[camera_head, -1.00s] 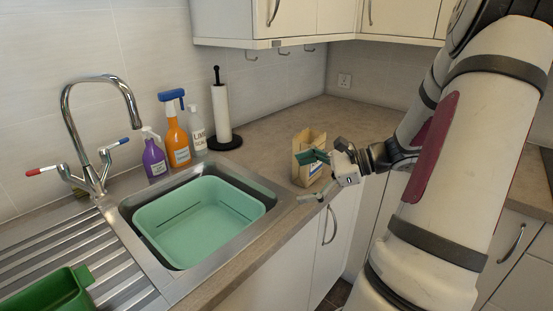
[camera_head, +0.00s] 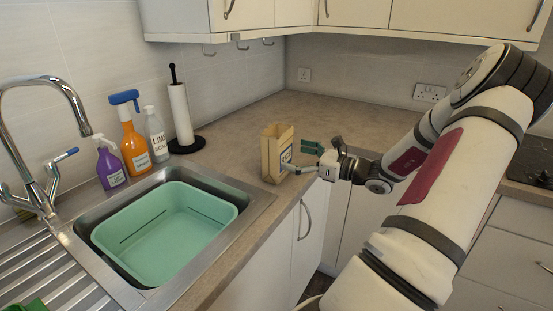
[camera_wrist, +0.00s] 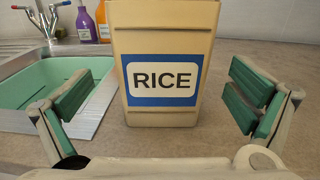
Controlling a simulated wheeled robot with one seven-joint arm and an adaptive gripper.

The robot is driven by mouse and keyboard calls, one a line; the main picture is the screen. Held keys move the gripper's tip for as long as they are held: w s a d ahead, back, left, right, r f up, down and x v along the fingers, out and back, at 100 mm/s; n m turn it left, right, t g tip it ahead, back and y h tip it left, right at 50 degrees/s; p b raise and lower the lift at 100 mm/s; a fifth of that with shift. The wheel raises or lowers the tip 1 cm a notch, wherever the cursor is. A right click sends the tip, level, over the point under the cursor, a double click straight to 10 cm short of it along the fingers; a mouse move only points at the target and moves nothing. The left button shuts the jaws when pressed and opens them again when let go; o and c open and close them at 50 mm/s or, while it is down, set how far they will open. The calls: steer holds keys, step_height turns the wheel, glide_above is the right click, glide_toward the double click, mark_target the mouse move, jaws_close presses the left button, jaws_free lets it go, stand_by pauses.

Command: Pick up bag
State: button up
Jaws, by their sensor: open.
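The bag is a tan paper bag (camera_head: 271,154) with a blue and white label, standing upright on the counter to the right of the sink. In the wrist view the bag (camera_wrist: 165,35) stands straight ahead, its label reading RICE, and its top is cut off by the frame. My gripper (camera_head: 299,158) is open just to the right of the bag in the head view. In the wrist view the green-padded fingers of my gripper (camera_wrist: 160,103) are spread wide on either side of the bag, with gaps on both sides. Nothing is held.
A sink with a green basin (camera_head: 165,230) lies to the left of the bag. Bottles (camera_head: 134,142) and a paper towel roll (camera_head: 181,115) stand behind the sink. Wall cabinets (camera_head: 300,15) hang above. The counter (camera_head: 320,125) behind the bag is clear.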

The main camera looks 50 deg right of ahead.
mark_target(285, 152)
steer(key=shift+w+a, duration=0.15)
steer(key=shift+w, duration=1.35)
steer(key=shift+w+a, duration=0.1)
steer(key=shift+w, duration=1.4)
steer(key=shift+c, duration=0.2)
steer(key=c, duration=1.2)
